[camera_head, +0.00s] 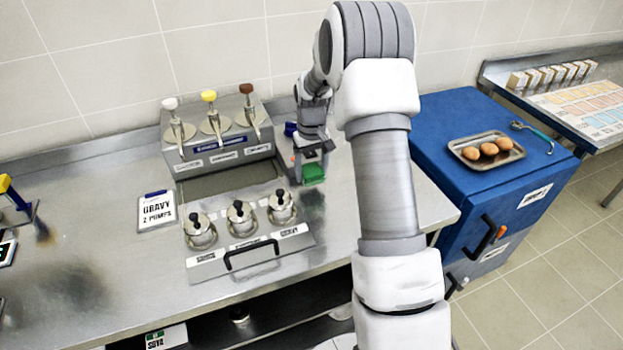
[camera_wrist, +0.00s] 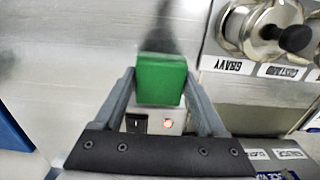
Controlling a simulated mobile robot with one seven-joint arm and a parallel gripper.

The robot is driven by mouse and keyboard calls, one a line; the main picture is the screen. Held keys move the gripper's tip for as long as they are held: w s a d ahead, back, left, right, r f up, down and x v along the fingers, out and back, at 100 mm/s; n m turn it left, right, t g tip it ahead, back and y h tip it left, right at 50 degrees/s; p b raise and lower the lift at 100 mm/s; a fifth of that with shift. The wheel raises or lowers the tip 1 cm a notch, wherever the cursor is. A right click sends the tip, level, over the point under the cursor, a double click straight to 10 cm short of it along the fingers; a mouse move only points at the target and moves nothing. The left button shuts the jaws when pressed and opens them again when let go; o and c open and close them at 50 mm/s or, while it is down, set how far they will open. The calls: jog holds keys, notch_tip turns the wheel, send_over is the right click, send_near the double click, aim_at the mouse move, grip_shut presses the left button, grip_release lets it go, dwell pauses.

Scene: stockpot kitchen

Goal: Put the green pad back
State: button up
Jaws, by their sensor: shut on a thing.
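The green pad (camera_head: 313,174) is a small green block held at the tips of my gripper (camera_head: 312,165), above the steel counter to the right of the lidded pots. In the wrist view the green pad (camera_wrist: 162,79) sits between the two grey fingers of my gripper (camera_wrist: 160,85), which are shut on it. Under the fingers, a pale panel (camera_wrist: 165,121) with a black switch and a lit red light shows in the wrist view. I cannot tell whether the pad touches the counter.
A pump dispenser (camera_head: 217,134) stands at the wall. Several lidded pots (camera_head: 241,217) sit in a steel panel with a black handle. A gravy sign (camera_head: 157,211) stands left. A blue cabinet (camera_head: 430,135) at right bears a tray (camera_head: 487,163) of eggs. The left counter has free room.

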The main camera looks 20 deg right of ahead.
aim_at(311, 180)
jog(key=shift+f, duration=1.6)
jog(key=shift+f, duration=0.1)
